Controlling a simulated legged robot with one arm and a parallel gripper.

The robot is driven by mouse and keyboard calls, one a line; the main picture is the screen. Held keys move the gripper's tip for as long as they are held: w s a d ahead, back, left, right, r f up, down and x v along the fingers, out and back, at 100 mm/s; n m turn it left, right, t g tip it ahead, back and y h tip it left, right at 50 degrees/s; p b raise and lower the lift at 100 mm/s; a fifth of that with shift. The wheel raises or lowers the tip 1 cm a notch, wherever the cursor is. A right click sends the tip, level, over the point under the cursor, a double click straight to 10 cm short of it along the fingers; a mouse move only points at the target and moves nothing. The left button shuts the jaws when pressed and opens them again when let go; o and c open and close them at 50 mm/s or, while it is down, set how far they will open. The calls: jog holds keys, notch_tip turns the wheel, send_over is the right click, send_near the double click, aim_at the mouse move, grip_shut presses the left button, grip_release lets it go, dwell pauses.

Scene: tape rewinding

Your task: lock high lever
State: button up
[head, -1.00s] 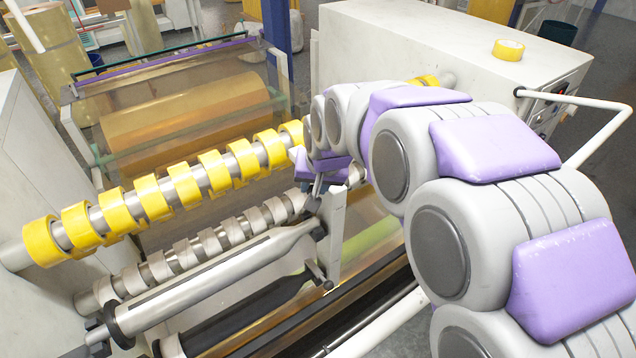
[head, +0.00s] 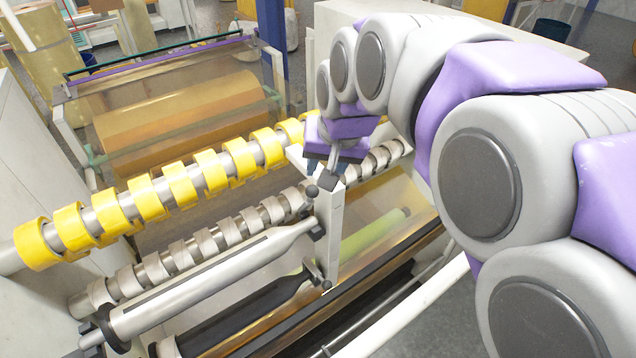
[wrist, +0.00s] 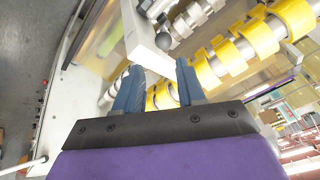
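The high lever shows as a dark ball knob (head: 312,191) at the top of the white bracket (head: 330,225), at the right end of the upper grey shaft. The knob also shows in the wrist view (wrist: 163,41), beside the white bracket edge (wrist: 140,35). My gripper (head: 326,172) is just above and behind the bracket top, close to the knob. In the wrist view my gripper (wrist: 160,78) has its two blue-grey fingers apart with nothing held between them. The knob lies beyond the fingertips, roughly in line with the gap; no contact is visible.
Below is a lower lever (head: 315,272) by the black roller (head: 240,318). A row of yellow tape rolls (head: 180,185) runs on a bar behind, with grey cores (head: 210,245) on the bar below it. A white machine housing stands at the back right.

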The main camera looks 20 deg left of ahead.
notch_tip(320, 180, up, 7)
jog(key=s, duration=0.1)
jog(key=shift+s+d+f, duration=0.15)
jog(key=shift+s+d, duration=0.15)
jog(key=shift+d, duration=0.05)
jog(key=shift+d, duration=0.1)
